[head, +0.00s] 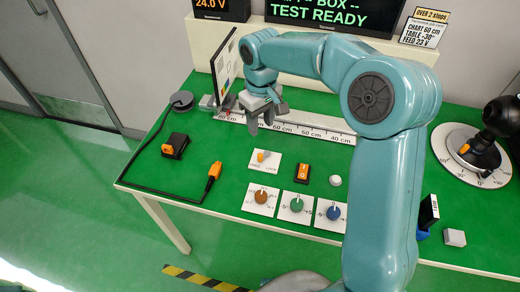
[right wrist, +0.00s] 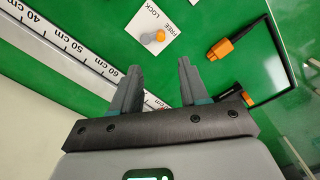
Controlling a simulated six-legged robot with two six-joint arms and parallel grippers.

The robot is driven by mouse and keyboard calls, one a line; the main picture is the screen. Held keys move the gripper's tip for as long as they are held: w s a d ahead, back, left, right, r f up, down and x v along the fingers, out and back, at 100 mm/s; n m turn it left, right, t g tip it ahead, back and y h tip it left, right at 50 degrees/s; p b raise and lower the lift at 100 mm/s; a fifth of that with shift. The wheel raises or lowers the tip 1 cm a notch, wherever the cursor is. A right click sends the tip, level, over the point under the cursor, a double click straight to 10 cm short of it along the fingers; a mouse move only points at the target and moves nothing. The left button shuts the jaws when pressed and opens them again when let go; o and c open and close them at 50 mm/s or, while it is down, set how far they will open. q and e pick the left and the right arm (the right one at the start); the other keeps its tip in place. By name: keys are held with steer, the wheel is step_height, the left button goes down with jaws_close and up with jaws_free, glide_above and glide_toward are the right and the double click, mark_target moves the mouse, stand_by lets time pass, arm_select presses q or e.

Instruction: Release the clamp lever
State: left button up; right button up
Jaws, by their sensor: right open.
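The clamp lever (head: 262,156) is a small orange-tipped lever on a white plate on the green table. In the right wrist view the lever (right wrist: 153,37) is at the top middle, and its plate reads FREE and LOCK. Its orange tip points towards the lettered side, but I cannot tell which word it is set to. My right gripper (head: 262,121) is open and empty above the ruler rail, behind the lever plate and apart from it. Its two fingers (right wrist: 157,78) also show in the right wrist view. My left gripper is not in view.
The ruler rail (head: 315,132) carries a chart board (head: 224,68) at its left end. Near the lever are an orange rocker switch (head: 302,173), coloured knobs (head: 297,204) and an orange plug (head: 214,171) on a black cable. A round dial base (head: 448,150) stands right.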

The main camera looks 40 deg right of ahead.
mark_target(260, 155)
step_height(260, 155, down, 13)
stand_by(0.3)
